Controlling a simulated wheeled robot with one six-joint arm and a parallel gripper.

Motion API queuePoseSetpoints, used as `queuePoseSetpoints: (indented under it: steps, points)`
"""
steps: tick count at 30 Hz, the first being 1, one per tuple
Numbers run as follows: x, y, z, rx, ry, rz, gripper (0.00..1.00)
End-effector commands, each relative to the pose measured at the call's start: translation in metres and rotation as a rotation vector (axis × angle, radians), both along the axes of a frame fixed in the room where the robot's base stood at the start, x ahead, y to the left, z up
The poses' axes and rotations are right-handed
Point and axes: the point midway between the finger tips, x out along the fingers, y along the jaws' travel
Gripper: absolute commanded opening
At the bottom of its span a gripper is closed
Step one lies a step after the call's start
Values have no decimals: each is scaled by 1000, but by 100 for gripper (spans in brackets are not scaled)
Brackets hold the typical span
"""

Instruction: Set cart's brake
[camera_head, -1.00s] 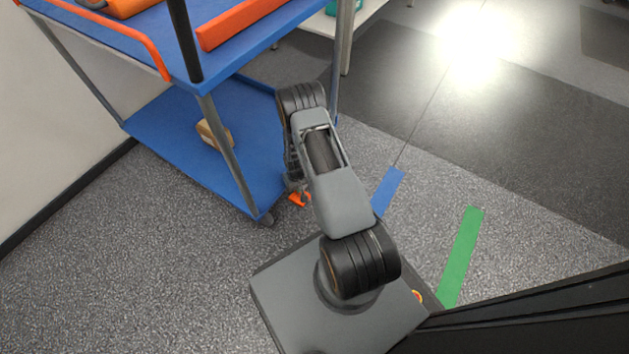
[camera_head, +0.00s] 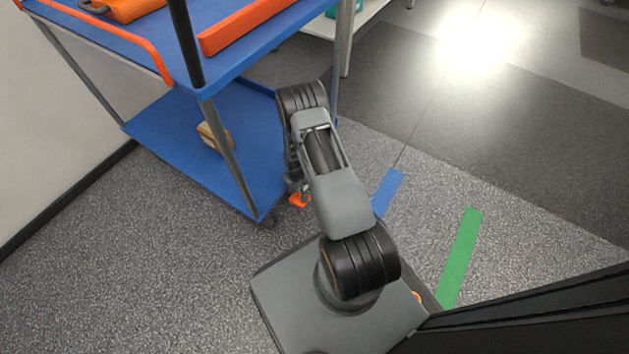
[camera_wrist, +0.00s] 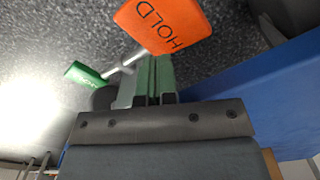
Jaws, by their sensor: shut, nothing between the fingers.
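The blue cart (camera_head: 160,150) stands at the left of the head view. Its orange brake pedal (camera_head: 299,201) shows low by the cart's near corner, partly behind my arm. In the wrist view the orange pedal (camera_wrist: 165,22) reads "HOLD", and a green pedal (camera_wrist: 84,74) sits on the other end of the grey linkage. My gripper (camera_wrist: 153,62) is shut and empty, its green fingertips at the edge of the orange pedal. I cannot tell whether they touch it. In the head view my arm hides most of the gripper.
The cart's lower shelf (camera_head: 165,135) carries a small tan box (camera_head: 214,137) and lies close beside my gripper. A cart leg (camera_head: 232,160) stands near my arm. Blue tape (camera_head: 388,190) and green tape (camera_head: 461,258) mark the floor. The floor at right is clear.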

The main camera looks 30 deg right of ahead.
Motion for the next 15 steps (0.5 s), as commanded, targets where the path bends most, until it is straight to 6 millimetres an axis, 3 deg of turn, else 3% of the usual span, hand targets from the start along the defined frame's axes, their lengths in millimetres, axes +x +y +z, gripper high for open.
queuePoseSetpoints:
  steps: [15]
  points:
    - [0,0,47,0,-1,0,0]
